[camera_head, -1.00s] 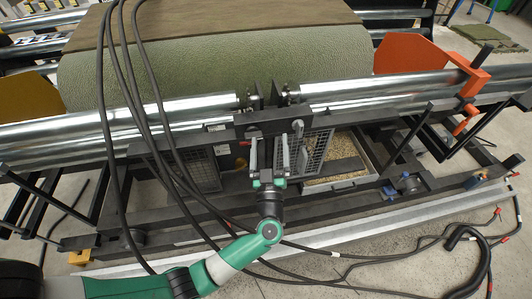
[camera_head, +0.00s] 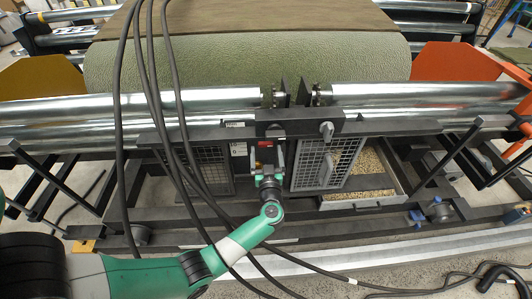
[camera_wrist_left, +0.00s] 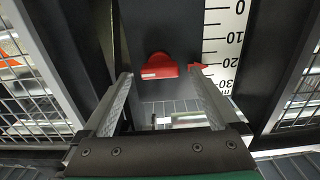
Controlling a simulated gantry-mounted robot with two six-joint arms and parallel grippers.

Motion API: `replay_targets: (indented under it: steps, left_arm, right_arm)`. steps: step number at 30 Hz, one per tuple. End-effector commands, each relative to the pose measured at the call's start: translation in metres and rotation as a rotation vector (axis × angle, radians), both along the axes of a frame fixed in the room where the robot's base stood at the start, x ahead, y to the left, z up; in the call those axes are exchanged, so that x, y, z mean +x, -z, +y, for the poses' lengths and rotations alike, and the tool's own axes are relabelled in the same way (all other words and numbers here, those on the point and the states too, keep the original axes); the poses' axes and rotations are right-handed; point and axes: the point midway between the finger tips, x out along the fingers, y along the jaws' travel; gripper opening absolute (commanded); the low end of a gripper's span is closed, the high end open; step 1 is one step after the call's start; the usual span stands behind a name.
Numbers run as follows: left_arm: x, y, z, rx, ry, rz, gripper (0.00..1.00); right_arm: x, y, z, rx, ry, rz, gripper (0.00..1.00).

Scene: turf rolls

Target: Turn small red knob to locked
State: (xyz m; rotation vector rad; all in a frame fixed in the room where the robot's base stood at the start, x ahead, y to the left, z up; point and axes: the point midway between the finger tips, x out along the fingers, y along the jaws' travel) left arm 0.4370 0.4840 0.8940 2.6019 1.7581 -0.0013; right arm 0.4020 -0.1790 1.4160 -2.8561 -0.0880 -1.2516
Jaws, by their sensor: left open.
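The small red knob (camera_wrist_left: 160,67) shows in the wrist view on a dark upright plate, with a pale label on its lower front. In the head view a small red patch of the knob (camera_head: 265,144) shows below the dark crossbar, between the two mesh panels. My left gripper (camera_head: 267,156) is in front of it, fingers pointing at the plate. In the wrist view the open fingers of the left gripper (camera_wrist_left: 160,77) stand either side of the knob's lower part. They look apart from it; the exact depth gap is unclear. My right gripper is not in view.
A white scale (camera_wrist_left: 222,40) with a red pointer (camera_wrist_left: 198,66) lies right of the knob. Mesh panels (camera_head: 325,165) flank the space. Metal rollers (camera_head: 420,96) and a crossbar (camera_head: 290,125) with a grey handle (camera_head: 326,131) are above. Black cables hang across the left.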

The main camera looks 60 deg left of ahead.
Motion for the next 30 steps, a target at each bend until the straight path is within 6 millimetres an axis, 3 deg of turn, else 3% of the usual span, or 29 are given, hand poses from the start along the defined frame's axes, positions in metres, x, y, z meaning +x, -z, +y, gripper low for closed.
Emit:
replay_targets:
  steps: [4, 12, 26, 27, 30]
  left_arm:
    - [0.0057, 0.0008, 0.0141, 0.001, 0.0, 0.0, 0.95]
    - [0.0069, -0.001, 0.0163, 0.001, 0.002, 0.0, 0.95]
    - [0.0067, -0.0007, 0.0159, 0.001, 0.002, 0.0, 0.14]
    - [0.0067, -0.0007, 0.0159, 0.001, 0.002, 0.0, 0.09]
    - [0.0067, -0.0008, 0.0158, 0.001, 0.002, -0.001, 0.09]
  right_arm:
    - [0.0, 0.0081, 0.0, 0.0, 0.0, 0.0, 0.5]
    - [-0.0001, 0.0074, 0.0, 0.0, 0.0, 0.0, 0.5]
    - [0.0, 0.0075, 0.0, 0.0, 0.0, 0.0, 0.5]
    - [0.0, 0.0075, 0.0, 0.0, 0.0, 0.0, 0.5]
    - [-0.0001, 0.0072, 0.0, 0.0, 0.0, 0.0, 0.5]
